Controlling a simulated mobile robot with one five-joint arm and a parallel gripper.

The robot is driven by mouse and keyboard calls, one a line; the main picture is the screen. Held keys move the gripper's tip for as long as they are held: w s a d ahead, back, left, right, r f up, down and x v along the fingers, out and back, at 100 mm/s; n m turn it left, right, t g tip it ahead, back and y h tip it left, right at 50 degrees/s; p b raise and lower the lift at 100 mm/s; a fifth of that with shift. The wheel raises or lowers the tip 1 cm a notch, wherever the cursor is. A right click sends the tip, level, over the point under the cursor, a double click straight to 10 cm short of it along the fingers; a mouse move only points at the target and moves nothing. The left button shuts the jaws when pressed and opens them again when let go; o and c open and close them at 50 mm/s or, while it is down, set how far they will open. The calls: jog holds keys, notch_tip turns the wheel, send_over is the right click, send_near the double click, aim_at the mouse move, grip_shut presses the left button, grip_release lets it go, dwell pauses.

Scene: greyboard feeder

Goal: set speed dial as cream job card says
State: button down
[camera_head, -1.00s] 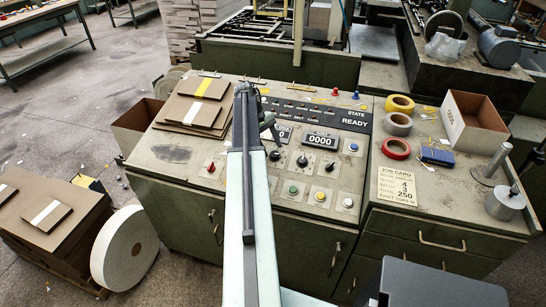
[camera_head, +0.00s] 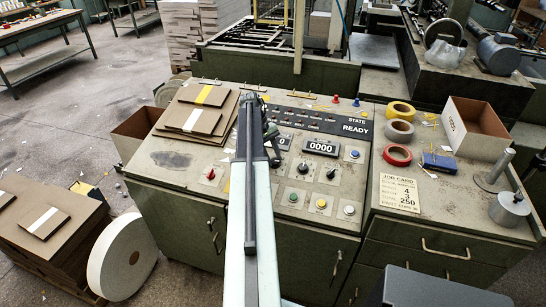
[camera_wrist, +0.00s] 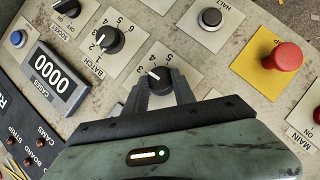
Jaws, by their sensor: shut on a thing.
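My gripper (camera_wrist: 153,92) is shut on a black dial knob (camera_wrist: 156,77) with a white pointer mark, in the wrist view. Printed numbers ring this dial; its name is hidden under my gripper. The pointer's exact number is hard to read. In the head view my arm covers this dial and most of my gripper. The cream job card (camera_head: 398,192) lies on the right part of the console. Its large lines read 4, 3 and 250; the small labels beside them are unclear.
The display (camera_head: 321,147) reads 0000. Tape rolls (camera_head: 397,154) and an open box (camera_head: 478,128) stand right of the panel.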

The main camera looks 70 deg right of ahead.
jog(key=m, duration=0.1)
jog(key=m+t+y, duration=0.1)
jog(key=m, duration=0.1)
jog(key=shift+s+d+m+p, duration=0.1)
jog(key=shift+s+m+p, duration=0.1)
jog(key=shift+m+p, duration=0.15)
jog(key=shift+s+m+t+y, duration=0.1)
jog(key=shift+m+t+y, duration=0.4)
jog(key=shift+m+t, duration=0.65)
jog(key=shift+m, duration=0.4)
jog(key=c, duration=1)
grip_release()
jog(key=shift+c, duration=0.2)
jog(key=shift+r, duration=0.1)
jog(key=p+v, duration=0.7)
jog(key=shift+r+p, duration=0.3)
jog(key=shift+p, duration=0.05)
